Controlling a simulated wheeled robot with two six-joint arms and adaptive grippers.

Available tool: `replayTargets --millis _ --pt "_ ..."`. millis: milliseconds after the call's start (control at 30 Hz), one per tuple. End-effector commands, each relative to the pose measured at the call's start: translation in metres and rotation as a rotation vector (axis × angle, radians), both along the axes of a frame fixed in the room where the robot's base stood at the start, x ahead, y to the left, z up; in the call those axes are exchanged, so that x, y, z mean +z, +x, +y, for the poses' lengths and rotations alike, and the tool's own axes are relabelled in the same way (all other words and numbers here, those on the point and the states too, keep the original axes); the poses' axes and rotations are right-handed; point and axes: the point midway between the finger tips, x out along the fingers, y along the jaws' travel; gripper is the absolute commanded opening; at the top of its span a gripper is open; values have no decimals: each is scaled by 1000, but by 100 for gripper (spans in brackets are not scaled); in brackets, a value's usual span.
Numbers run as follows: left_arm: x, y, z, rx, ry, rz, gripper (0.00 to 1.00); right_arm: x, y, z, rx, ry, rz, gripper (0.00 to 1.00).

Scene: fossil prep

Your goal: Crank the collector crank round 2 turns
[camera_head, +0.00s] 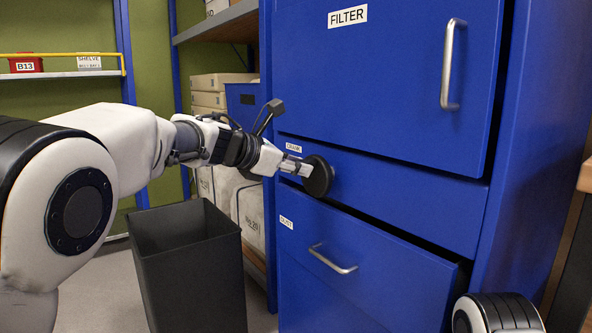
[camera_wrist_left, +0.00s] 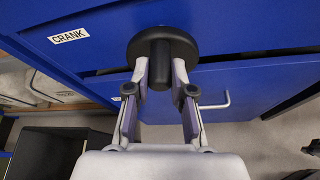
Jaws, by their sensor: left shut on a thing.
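The collector crank is a round black disc (camera_head: 319,176) on the blue cabinet front, just right of a white "CRANK" label (camera_head: 293,147). My left gripper (camera_head: 297,168) reaches it from the left in the head view. In the left wrist view the black disc (camera_wrist_left: 187,42) shows at top centre with a stubby black knob (camera_wrist_left: 159,66) standing out from it. The fingers of my left gripper (camera_wrist_left: 160,82) are on both sides of this knob and shut on it. The "CRANK" label also shows in the wrist view (camera_wrist_left: 69,36). My right gripper is not in view.
The blue cabinet has a "FILTER" door (camera_head: 400,85) with a vertical handle above the crank and a drawer (camera_head: 350,275) with a bar handle below. A dark open bin (camera_head: 190,265) stands on the floor at lower left. Shelves with boxes (camera_head: 222,85) are behind.

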Motion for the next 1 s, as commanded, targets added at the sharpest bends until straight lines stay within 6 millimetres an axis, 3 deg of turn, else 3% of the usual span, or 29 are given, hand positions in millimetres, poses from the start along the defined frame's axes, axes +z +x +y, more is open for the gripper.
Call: replayTargets --millis 267,300,367,733,1000 --pt "-4 -1 -1 -4 3 6 0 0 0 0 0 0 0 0" --pt "-4 -1 -1 -4 3 6 30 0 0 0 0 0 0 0" --pt "-3 0 -1 -3 3 6 48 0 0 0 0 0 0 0" --pt "2 -3 4 0 0 2 48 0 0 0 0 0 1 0" --pt "24 -40 45 1 -3 2 48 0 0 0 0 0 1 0"
